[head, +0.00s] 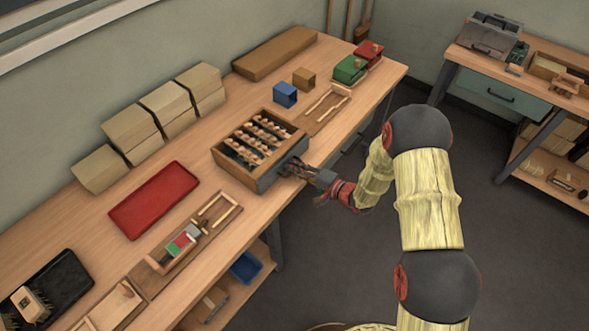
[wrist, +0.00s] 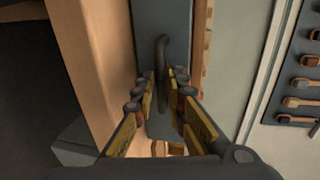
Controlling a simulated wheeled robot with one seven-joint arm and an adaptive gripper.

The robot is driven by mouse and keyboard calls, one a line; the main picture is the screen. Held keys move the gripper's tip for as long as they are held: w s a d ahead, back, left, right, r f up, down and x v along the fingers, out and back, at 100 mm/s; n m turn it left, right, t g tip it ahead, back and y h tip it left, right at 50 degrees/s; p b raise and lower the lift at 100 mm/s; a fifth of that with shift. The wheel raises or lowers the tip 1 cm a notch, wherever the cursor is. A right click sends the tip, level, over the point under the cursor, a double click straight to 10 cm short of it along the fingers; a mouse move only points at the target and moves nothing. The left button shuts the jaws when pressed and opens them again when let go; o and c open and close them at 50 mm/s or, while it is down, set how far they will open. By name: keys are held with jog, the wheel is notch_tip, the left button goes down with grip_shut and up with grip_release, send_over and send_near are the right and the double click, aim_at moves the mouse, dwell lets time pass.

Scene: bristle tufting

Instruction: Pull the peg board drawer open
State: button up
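The peg board drawer is part of a wooden box (head: 222,157) on the long workbench, with rows of light pegs on a dark board (head: 258,140) inside. Its blue-grey front panel (head: 270,179) faces the bench's front edge and looks close against the box. The panel also shows in the wrist view (wrist: 162,20). A dark bar handle (wrist: 162,60) stands out from the panel. My gripper (head: 296,168) is at the handle. In the wrist view its fingers (wrist: 163,78) are apart, one on each side of the handle, with gaps visible. The handle is mostly hidden in the head view.
A red tray (head: 154,200) and a wooden fixture (head: 185,243) lie left of the box. A blue block (head: 285,94), a small wooden block (head: 304,78) and green (head: 350,69) and red (head: 369,53) bins stand beyond it. The floor before the bench is clear.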

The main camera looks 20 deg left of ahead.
jog(key=shift+c, duration=0.4)
grip_shut()
jog(key=shift+d, duration=0.1)
jog(key=f+b+v, duration=0.2)
jog(key=v, duration=0.9)
jog(key=shift+s+d+f, duration=0.2)
jog(key=shift+d, duration=0.05)
jog(key=shift+o, duration=0.4)
grip_release()
